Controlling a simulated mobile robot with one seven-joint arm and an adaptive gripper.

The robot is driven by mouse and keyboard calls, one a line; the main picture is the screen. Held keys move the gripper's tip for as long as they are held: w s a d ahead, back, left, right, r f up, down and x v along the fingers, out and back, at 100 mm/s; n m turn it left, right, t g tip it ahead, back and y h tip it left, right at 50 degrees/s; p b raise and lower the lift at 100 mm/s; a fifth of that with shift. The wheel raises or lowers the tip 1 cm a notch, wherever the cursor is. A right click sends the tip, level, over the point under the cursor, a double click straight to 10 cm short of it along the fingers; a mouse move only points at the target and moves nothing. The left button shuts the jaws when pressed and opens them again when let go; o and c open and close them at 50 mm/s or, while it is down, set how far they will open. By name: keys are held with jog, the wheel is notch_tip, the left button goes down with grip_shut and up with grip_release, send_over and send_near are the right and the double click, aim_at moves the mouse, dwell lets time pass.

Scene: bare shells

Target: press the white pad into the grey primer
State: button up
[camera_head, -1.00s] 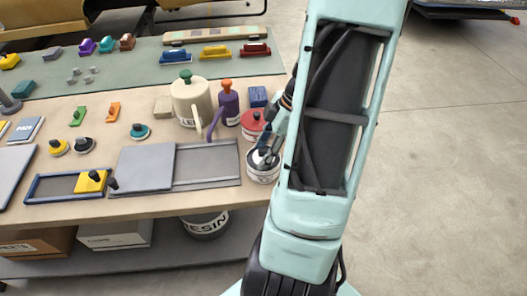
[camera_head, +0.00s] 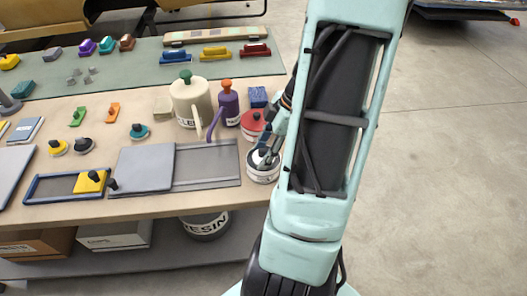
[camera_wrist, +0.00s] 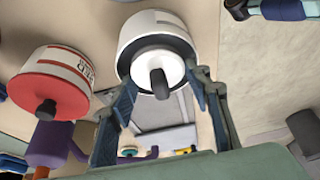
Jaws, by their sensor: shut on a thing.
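The white pad (camera_wrist: 143,72) is a round disc with a dark knob (camera_wrist: 160,82) facing the wrist camera. It sits at the mouth of an upright white can with a label (camera_wrist: 150,28); the can also shows in the head view (camera_head: 263,174) near the bench's front right. My gripper (camera_wrist: 161,76) has a finger on either side of the pad and is shut on it. In the head view my gripper (camera_head: 268,150) is over the can's opening, partly hidden by my arm. The grey primer and the pad's underside are hidden, so I cannot tell how deep the pad sits.
A red-lidded can (camera_head: 252,121) stands just behind the white can. A purple jug (camera_head: 229,103) and a cream jug (camera_head: 190,100) stand to its left. A grey tray (camera_head: 215,165) lies left of the can. Open floor (camera_head: 440,160) lies to the right.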

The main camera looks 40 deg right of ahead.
aim_at(264, 150)
jog(key=shift+r+p, duration=1.8)
jog(key=shift+r, duration=1.7)
jog(key=shift+s, duration=0.15)
